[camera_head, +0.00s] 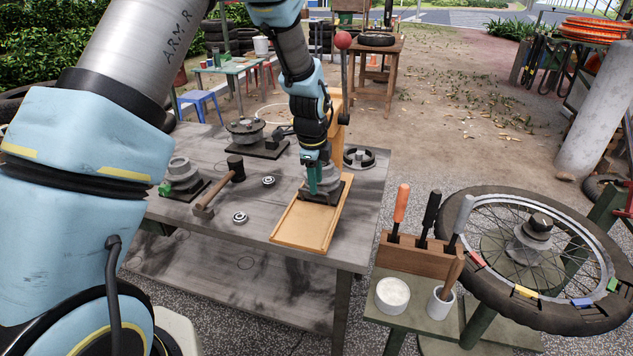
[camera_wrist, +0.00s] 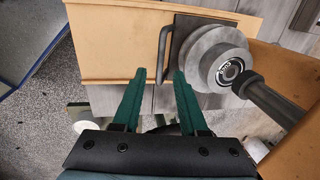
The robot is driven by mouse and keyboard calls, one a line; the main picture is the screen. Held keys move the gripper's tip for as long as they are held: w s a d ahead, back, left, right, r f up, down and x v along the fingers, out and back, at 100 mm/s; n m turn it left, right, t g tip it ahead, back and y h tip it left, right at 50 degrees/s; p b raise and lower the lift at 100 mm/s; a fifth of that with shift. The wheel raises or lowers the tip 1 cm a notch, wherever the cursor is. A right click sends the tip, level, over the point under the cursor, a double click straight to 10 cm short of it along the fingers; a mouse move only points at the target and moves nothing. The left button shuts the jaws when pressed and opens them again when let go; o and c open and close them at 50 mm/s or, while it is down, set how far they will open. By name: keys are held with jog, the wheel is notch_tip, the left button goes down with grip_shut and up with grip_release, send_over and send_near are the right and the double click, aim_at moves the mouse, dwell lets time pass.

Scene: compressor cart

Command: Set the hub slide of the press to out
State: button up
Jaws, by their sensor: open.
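The press (camera_head: 337,110) is a wooden frame with a red-ball lever (camera_head: 342,42) at the back of the grey bench. Its wooden track (camera_head: 292,238) runs toward the bench's front edge; the front part is bare. The hub slide (camera_head: 325,197), a dark plate carrying a grey hub (camera_wrist: 222,62), sits at the track's rear part near the press. Its black bar handle (camera_wrist: 163,52) faces the track's bare end. My gripper (camera_wrist: 158,75) has green fingers, open and empty. In the wrist view, the handle appears just beyond and between the fingertips; contact does not show.
A mallet (camera_head: 222,185), two bearings (camera_head: 240,217) and hub fixtures (camera_head: 183,175) lie left on the bench. At right stand a tool rack (camera_head: 420,256), white cups (camera_head: 392,294) and a spoked wheel (camera_head: 490,305).

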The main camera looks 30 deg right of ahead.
jog(key=shift+w+f, duration=0.2)
jog(key=shift+f, duration=0.85)
grip_shut()
dwell(0.7)
